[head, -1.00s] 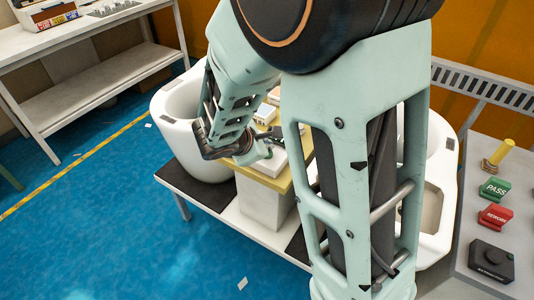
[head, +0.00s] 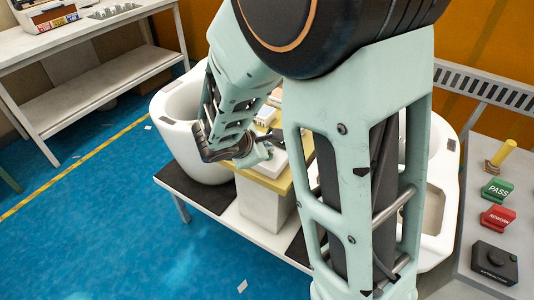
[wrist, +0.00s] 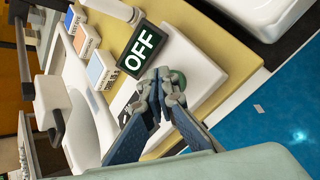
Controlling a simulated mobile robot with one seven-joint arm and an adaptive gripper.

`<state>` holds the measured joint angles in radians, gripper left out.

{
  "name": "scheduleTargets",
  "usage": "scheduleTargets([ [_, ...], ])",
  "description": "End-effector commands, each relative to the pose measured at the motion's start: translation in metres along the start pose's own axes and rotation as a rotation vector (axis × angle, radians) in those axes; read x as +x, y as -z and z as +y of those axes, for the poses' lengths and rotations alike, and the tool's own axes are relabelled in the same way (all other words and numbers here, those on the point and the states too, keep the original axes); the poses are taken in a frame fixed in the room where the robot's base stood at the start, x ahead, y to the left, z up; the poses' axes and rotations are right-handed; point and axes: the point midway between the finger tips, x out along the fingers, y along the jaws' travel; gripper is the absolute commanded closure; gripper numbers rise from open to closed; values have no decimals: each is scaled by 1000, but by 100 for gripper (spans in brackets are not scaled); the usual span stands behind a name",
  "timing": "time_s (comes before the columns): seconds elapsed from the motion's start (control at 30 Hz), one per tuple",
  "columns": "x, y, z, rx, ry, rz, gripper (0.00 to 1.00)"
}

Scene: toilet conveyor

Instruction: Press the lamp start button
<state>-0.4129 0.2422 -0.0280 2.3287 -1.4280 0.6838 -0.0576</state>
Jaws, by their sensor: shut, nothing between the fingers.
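A white panel (wrist: 205,62) sits on a yellow-topped stand and carries a dark sign (wrist: 142,48) reading "OFF". A round green button (wrist: 179,79) shows on this panel, partly hidden behind my fingertips in the wrist view. My gripper (wrist: 165,88) is shut and empty, its tips at or just over the button. I cannot tell whether they touch it. In the head view my gripper (head: 266,147) is over the white panel (head: 278,161) on the stand, and the button is not clear there.
Small labelled boxes (wrist: 102,70) stand beside the sign, near a white upright post (wrist: 112,9). White toilets (head: 180,135) flank the stand. At the right, a grey console holds green PASS (head: 496,189) and red REWORK (head: 497,217) buttons.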

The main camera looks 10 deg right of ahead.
Motion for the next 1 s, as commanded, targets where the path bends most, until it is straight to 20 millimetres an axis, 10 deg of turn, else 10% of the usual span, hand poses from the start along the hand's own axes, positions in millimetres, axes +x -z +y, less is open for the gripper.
scheduleTargets([
  [1.0,-3,-2,2,-1,0,1,100],
])
